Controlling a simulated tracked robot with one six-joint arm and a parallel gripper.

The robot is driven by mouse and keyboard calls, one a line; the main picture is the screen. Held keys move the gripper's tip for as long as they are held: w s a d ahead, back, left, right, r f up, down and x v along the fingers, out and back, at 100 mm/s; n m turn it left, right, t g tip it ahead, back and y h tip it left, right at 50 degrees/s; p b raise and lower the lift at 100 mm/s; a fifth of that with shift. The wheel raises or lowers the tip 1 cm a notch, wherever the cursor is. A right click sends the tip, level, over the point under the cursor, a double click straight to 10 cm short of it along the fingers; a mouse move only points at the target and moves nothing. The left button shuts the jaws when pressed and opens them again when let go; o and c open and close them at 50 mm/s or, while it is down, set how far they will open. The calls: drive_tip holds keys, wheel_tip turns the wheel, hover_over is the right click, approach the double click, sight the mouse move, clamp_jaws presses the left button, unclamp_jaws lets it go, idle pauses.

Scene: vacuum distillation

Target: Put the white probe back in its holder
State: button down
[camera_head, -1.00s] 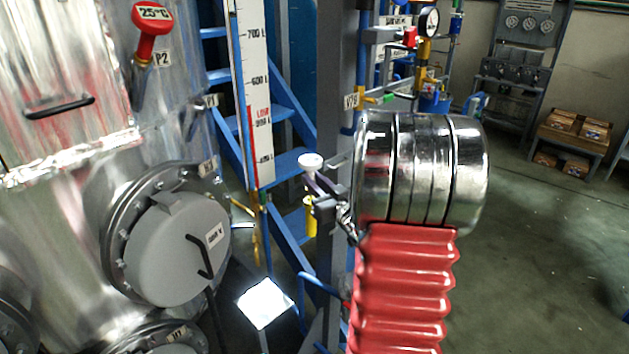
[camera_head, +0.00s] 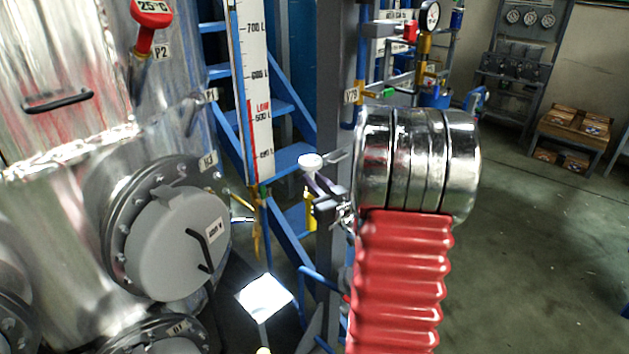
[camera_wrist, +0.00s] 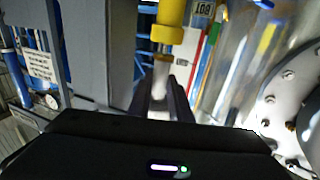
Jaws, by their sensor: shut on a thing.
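My gripper (camera_head: 328,192) is shut on the white probe (camera_head: 311,161), whose round white cap shows above the fingers in the head view. A yellow part (camera_head: 310,211) hangs below the fingers, in line with the cap. In the wrist view, my gripper (camera_wrist: 160,96) has its fingers around a pale stem (camera_wrist: 161,74), with the yellow part (camera_wrist: 168,34) beyond it. I cannot tell whether the yellow part belongs to the probe. The probe looks about upright in the head view. I cannot make out its holder with certainty.
A large metal vessel with a grey round hatch (camera_head: 178,245) stands at the left. A white level scale (camera_head: 255,80) and blue stairs (camera_head: 285,155) are behind the gripper. A grey post (camera_head: 338,90) stands close behind it. A bright white panel (camera_head: 265,297) is below. Open floor lies right.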

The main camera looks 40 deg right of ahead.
drive_tip(key=shift+f, duration=0.75)
drive_tip(key=c, duration=1.5)
unclamp_jaws()
drive_tip(key=shift+c, duration=0.2)
drive_tip(key=v, duration=1.4)
